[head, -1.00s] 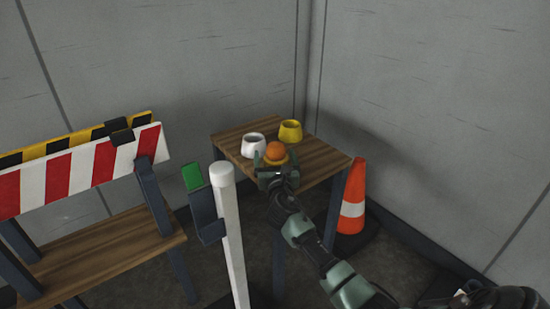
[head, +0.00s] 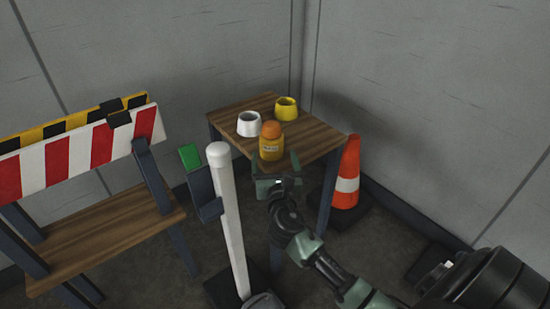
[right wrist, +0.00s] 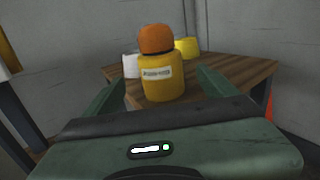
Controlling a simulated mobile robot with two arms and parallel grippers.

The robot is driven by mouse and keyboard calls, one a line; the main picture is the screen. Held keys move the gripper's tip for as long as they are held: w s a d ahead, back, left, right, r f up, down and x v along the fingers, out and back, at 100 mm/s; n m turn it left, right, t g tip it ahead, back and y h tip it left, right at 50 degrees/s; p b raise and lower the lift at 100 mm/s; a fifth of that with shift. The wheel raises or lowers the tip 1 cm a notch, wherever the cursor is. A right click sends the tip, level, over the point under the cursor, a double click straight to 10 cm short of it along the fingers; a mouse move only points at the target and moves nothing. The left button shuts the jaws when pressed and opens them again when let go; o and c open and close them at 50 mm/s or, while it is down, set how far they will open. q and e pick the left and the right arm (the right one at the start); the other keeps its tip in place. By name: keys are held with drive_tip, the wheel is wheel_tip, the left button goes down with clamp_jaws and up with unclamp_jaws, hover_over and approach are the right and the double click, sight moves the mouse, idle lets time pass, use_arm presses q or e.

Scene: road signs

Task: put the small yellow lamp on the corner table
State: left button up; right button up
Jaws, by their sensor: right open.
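The small yellow lamp (head: 271,142), with an orange dome on top and a pale label, stands upright on the wooden corner table (head: 318,136), near its front edge. It also shows in the right wrist view (right wrist: 162,78), just beyond the fingers. My right gripper (head: 270,172) is open and empty, in front of the lamp on the near side. In the right wrist view its two fingers (right wrist: 160,98) are spread wide, one on each side of the lamp's base and apart from it. My left gripper is not in view.
A white cup-like pot (head: 249,124) and a yellow one (head: 286,108) stand behind the lamp on the table. An orange cone (head: 347,175) is right of the table. A white post (head: 228,215) and a striped barrier (head: 75,155) with a wooden shelf stand left.

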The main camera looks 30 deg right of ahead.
drive_tip(key=shift+s+a+f, duration=0.15)
drive_tip(key=shift+s+f, duration=0.1)
drive_tip(key=shift+s, duration=0.15)
drive_tip(key=s+a+f+m+g+y, duration=0.2)
drive_tip(key=s+f+m+g, duration=0.2)
drive_tip(key=s+f+m, duration=0.35)
drive_tip(key=s+a+f+m+g+y, duration=0.1)
drive_tip(key=s+a+f+m+g, duration=0.2)
drive_tip(key=s+f+m, duration=0.5)
drive_tip(key=s+a+f+m+g+y, duration=0.1)
drive_tip(key=s+a+m+g+y, duration=0.1)
drive_tip(key=s+a+m, duration=0.3)
drive_tip(key=s+a+f+m+g+y, duration=0.1)
drive_tip(key=s+a+m+g+y, duration=0.2)
drive_tip(key=s+a+m, duration=0.2)
drive_tip(key=s+m, duration=0.3)
drive_tip(key=s, duration=0.2)
drive_tip(key=shift+s+a+f+y, duration=0.25)
drive_tip(key=shift+a+f+y, duration=0.05)
drive_tip(key=shift+f, duration=0.05)
